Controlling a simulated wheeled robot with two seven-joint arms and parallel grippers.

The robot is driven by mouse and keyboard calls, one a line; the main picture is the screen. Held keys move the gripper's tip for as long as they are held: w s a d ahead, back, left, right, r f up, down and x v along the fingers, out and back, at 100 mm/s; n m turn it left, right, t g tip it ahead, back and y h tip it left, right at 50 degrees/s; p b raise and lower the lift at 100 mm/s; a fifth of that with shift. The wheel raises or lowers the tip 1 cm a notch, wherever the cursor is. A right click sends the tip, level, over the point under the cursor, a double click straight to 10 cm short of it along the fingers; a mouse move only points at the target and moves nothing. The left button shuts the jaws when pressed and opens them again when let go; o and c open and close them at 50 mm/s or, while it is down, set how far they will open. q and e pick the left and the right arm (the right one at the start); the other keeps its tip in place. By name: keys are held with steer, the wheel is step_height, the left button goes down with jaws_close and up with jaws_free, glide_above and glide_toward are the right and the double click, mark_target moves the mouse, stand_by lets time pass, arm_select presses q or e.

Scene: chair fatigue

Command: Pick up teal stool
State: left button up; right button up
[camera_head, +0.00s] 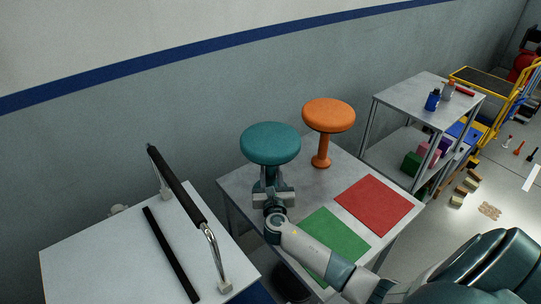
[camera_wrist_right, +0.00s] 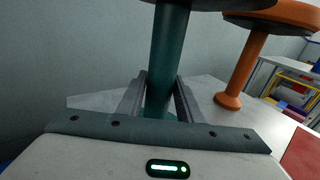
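The teal stool (camera_head: 270,144) has a round seat on a single stem and appears upright at the left side of the grey table. My right gripper (camera_head: 272,187) is below its seat, at the stem. In the right wrist view, the teal stem (camera_wrist_right: 166,65) fills the space between the two fingers of my right gripper (camera_wrist_right: 162,92), which appear closed against it. My left gripper is not in view.
An orange stool (camera_head: 329,116) stands close on the right. A green mat (camera_head: 328,235) and a red mat (camera_head: 374,204) lie on the grey table (camera_head: 232,189). A white table (camera_head: 90,252) with a black bar (camera_head: 177,187) is at left; a shelf (camera_head: 399,91) is at right.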

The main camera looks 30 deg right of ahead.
jaws_close()
stand_by(1.1)
steer(key=shift+r, duration=0.15)
